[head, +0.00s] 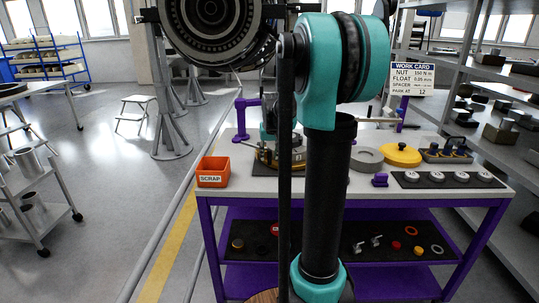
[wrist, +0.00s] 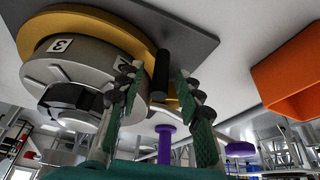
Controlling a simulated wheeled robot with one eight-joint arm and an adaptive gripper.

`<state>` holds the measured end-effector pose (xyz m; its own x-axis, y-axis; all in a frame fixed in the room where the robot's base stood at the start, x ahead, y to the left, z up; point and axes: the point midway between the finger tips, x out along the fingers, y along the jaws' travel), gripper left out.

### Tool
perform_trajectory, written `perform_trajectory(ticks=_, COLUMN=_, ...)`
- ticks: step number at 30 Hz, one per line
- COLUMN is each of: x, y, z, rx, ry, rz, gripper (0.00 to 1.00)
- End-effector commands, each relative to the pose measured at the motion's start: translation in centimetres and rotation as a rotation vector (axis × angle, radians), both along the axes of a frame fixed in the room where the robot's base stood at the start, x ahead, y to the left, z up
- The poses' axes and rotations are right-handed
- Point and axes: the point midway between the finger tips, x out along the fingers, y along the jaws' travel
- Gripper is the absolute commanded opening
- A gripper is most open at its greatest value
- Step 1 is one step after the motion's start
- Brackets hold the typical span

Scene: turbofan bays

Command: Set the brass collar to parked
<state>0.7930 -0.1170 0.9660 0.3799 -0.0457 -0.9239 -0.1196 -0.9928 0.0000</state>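The brass collar (wrist: 115,22) is a gold ring around a grey drum (wrist: 75,70) with number labels; one reads 3. A black upright peg (wrist: 161,70) stands at the collar's edge. My gripper (wrist: 158,85) is open, with a green, ribbed finger on either side of the peg and gaps showing. I cannot tell how deep the peg sits between the fingers. In the head view the collar (head: 266,158) is on the bench's left part, partly hidden by my arm.
An orange scrap bin (head: 212,172) stands left of the collar; it also shows at right in the wrist view (wrist: 290,75). A purple post (head: 241,118) stands behind. A yellow disc (head: 400,155), grey ring (head: 367,158) and several round parts occupy the bench's right.

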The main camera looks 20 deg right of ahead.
Motion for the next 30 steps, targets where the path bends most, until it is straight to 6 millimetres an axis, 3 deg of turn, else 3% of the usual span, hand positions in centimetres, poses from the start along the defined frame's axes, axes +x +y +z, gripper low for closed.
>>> perform_trajectory(ticks=3, x=0.00, y=0.00, z=0.01, rx=0.000, ry=0.000, rz=0.000, gripper=0.35)
perform_trajectory(ticks=12, x=-0.01, y=0.00, z=0.03, rx=0.000, ry=0.000, rz=0.000, gripper=0.00)
perform_trajectory(ticks=30, x=0.69, y=0.56, z=0.04, rx=0.000, ry=0.000, rz=-0.050, gripper=0.00)
